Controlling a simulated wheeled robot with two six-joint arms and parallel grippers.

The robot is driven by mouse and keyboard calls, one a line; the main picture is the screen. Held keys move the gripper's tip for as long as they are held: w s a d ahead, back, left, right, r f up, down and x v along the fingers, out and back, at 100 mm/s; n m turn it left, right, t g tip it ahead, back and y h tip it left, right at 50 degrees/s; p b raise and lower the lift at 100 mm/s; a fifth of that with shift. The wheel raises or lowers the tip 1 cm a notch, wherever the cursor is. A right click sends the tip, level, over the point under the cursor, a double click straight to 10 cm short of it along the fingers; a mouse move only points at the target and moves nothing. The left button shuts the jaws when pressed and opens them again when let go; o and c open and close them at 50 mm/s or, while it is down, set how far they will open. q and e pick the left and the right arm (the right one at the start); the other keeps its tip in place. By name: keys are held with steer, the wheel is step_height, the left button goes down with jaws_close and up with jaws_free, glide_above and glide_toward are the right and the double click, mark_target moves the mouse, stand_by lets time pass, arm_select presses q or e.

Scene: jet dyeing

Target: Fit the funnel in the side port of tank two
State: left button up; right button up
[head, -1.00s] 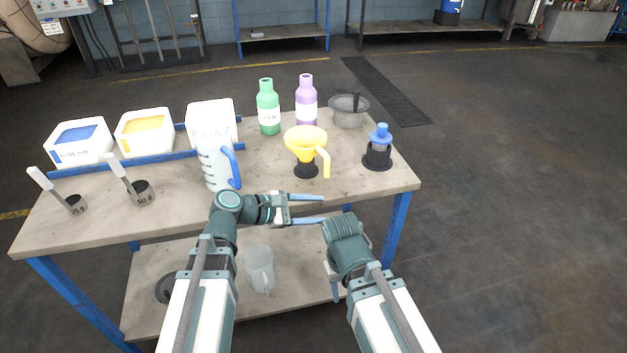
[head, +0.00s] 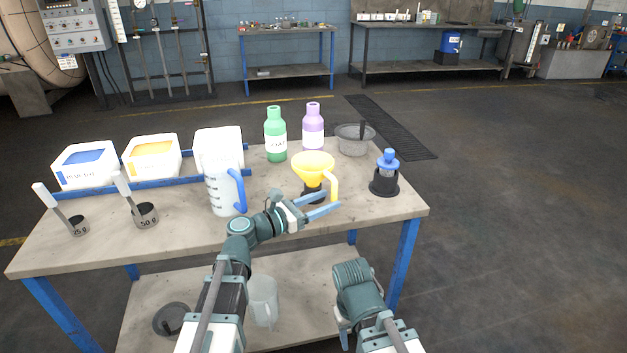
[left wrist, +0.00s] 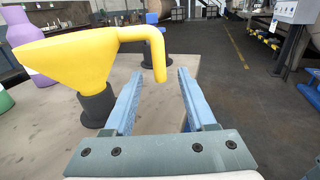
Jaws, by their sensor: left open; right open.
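The yellow funnel (head: 312,164) sits upright in a dark holder (head: 313,190) on the table, its bent handle on the right side. It fills the left of the left wrist view (left wrist: 65,58). My left gripper (head: 333,201) is open and empty, just in front of the funnel. In the left wrist view the handle's down-turned end (left wrist: 158,62) shows between the two fingertips (left wrist: 158,88), apparently just beyond them. My right gripper (head: 344,334) hangs low before the table's right front, mostly hidden by its arm. I cannot identify tank two or its side port.
A measuring jug (head: 221,190) stands left of my left gripper. Green (head: 275,138) and purple (head: 312,130) bottles, a grey bowl (head: 352,146) and a blue-topped item (head: 387,172) stand around the funnel. A large rounded vessel (head: 22,40) is at the far left. Floor on the right is clear.

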mark_target(337, 196)
arm_select(q)
steer(key=shift+x, duration=3.25)
jaws_close()
